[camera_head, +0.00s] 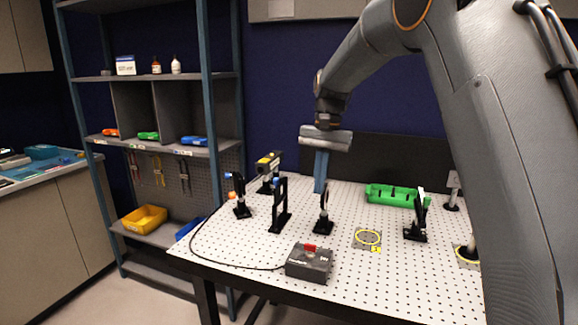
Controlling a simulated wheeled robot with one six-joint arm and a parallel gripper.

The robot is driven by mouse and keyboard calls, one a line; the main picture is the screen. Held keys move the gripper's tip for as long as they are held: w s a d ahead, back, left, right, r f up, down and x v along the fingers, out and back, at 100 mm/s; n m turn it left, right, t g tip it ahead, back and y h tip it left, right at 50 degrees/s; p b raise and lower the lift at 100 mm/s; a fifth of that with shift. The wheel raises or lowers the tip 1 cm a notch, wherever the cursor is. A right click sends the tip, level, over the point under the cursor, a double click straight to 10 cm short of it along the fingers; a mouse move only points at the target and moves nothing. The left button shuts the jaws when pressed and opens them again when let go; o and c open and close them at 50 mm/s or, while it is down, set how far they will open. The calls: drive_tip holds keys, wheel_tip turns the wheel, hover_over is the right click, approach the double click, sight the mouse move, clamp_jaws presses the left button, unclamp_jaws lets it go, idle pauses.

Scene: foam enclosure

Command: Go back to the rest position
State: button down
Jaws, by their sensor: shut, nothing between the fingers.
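My gripper (321,172) hangs from my arm above the middle of the perforated table (330,278), with its blue fingers pointing down. The fingers are together with nothing between them. They end just above or behind a black post mount (323,222) on the table; I cannot tell the exact gap. My grey arm reaches in from the right and covers the right part of the table.
Several black optic mounts (279,205) stand on the table. A control box (309,262) with a red switch sits at the front, its cable running left. A green tray (390,194) lies at the back right. A shelf rack (150,77) stands left.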

drive_tip(key=s+d+f+n, duration=0.1)
drive_tip(key=s+d+f, duration=0.2)
drive_tip(key=s, duration=0.6)
drive_tip(key=s+d+f+n+t, duration=0.1)
drive_tip(key=s+d+f, duration=0.3)
drive_tip(key=s, duration=0.6)
drive_tip(key=s+d+f+n+t+h, duration=0.1)
drive_tip(key=s+d+f+n, duration=0.1)
drive_tip(key=s+d+f, duration=0.2)
drive_tip(key=s+f, duration=0.3)
drive_tip(key=s, duration=0.3)
drive_tip(key=shift+s+f+n, duration=0.15)
drive_tip(key=shift+f+n, duration=0.15)
drive_tip(key=shift+f, duration=0.05)
drive_tip(key=shift+d, duration=0.15)
